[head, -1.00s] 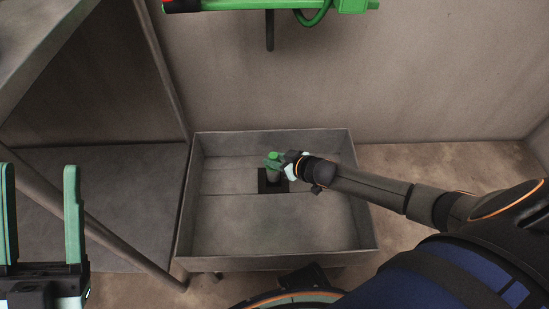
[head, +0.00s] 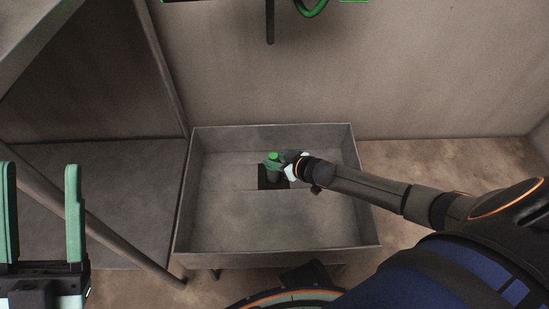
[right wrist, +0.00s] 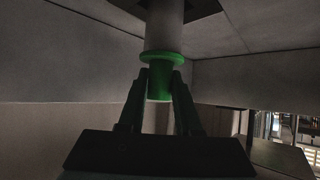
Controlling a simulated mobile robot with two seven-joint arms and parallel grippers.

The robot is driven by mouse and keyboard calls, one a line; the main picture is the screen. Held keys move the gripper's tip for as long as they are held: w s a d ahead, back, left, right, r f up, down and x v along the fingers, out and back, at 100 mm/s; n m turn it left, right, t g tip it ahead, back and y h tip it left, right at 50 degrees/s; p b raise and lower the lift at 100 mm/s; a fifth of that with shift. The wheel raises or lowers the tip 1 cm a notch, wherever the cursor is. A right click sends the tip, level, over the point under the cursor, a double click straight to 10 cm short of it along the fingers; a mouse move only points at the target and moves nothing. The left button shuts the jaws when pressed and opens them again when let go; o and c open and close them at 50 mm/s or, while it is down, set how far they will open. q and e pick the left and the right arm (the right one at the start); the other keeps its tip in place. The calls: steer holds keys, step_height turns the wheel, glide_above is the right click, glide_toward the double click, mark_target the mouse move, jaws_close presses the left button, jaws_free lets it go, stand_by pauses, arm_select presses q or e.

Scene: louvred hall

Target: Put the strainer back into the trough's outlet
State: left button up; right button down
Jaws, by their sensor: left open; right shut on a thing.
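The strainer, a grey cylinder with a green collar and knob, is upright over the trough's middle in the head view (head: 273,177). It also shows in the right wrist view (right wrist: 164,28). My right gripper (head: 274,162) is shut on its green knob, with a finger on each side in the right wrist view (right wrist: 160,88). The outlet (head: 263,184) is a dark square in the floor of the grey trough (head: 230,222). The strainer's lower end is against the dark square; I cannot tell whether it is inside. My left gripper (head: 40,215) is open and empty at the far left.
A green fixture (head: 315,5) with a dark hanging pipe (head: 270,25) is on the wall behind the trough. A slanted bar (head: 110,238) runs left of the trough. The trough floor around the outlet is clear.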

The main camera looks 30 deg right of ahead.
steer(key=shift+f+b, duration=0.5)
steer(key=shift+f, duration=2.4)
steer(key=c, duration=0.5)
jaws_free()
steer(key=s+r+p, duration=0.1)
steer(key=r+p, duration=0.1)
steer(key=s+r+p, duration=0.1)
steer(key=r+p, duration=0.1)
steer(key=p, duration=0.1)
steer(key=r+p, duration=0.2)
steer(key=shift+s+d+p, duration=0.3)
steer(key=shift+s+d, duration=0.1)
steer(key=shift+s+r, duration=0.1)
steer(key=shift+s, duration=0.1)
